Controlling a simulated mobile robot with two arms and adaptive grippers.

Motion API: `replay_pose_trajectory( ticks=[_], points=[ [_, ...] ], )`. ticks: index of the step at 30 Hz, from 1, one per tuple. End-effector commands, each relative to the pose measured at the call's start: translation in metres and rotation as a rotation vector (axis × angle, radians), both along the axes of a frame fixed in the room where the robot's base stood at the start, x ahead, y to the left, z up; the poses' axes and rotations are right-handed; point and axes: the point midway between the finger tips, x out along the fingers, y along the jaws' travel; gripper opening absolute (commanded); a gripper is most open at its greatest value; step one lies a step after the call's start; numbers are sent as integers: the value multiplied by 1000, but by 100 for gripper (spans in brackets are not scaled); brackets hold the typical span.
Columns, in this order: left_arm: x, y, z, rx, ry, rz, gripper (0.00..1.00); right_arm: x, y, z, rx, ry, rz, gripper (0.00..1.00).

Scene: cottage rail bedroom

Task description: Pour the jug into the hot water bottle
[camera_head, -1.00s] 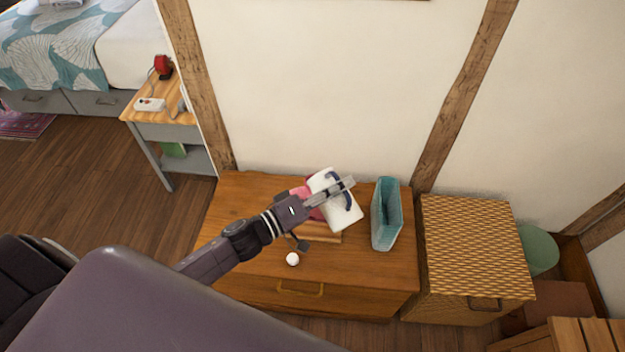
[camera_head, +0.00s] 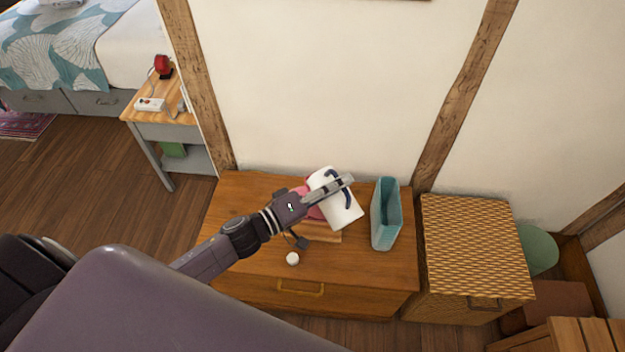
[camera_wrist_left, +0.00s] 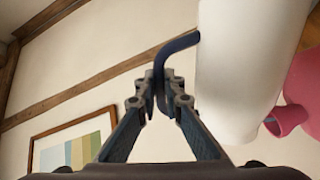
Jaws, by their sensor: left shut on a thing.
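A white jug (camera_head: 342,213) with a dark blue handle (camera_head: 345,197) is held tilted above the wooden chest. My left gripper (camera_head: 343,184) is shut on the handle; the left wrist view shows its fingers (camera_wrist_left: 160,98) closed around the handle beside the white jug body (camera_wrist_left: 240,75). The pink hot water bottle (camera_head: 312,198) is partly hidden behind the jug and gripper. In the left wrist view its pink neck (camera_wrist_left: 292,108) shows right of the jug, close to it. I cannot see any water stream. My right gripper is not in view.
A teal open bin (camera_head: 386,230) stands right of the jug on the chest (camera_head: 360,273). A small white round object (camera_head: 292,258) lies near the front. A woven box (camera_head: 470,240) stands to the right, and a side table (camera_head: 165,132) to the left.

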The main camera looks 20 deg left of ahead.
Motion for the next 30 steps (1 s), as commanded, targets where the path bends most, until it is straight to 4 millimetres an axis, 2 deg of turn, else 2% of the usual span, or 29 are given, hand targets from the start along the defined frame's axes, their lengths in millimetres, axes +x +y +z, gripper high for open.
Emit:
replay_pose_trajectory(
  ticks=[17,20,24,30],
  points=[
    [2,2,5,-24,12,-1,0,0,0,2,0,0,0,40],
    [-2,-4,-5,20,-17,-1,0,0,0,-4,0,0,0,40],
    [-11,-17,-28,161,-115,-2,0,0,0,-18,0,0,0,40],
    [-14,-22,-32,230,-163,-3,0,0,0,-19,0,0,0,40]
  ],
)
